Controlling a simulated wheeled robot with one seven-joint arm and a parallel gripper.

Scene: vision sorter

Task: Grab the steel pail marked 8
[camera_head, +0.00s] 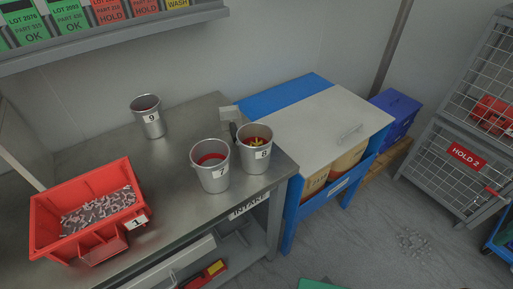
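The steel pail marked 8 (254,157) stands upright near the right end of the metal bench (120,160). The pail marked 9 (149,119) stands farther back on the left. A small grey upright part (230,115) shows just behind pails 7 and 8; I cannot tell what it is. My gripper is not in view.
A red bin marked 1 (65,204) with small parts sits at the bench's front left. A blue-framed cabinet with a light top (325,115) adjoins the bench on the right. A shelf (120,33) with labelled boxes hangs above. A wire cage (460,165) stands far right; grey floor (370,235) lies before it.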

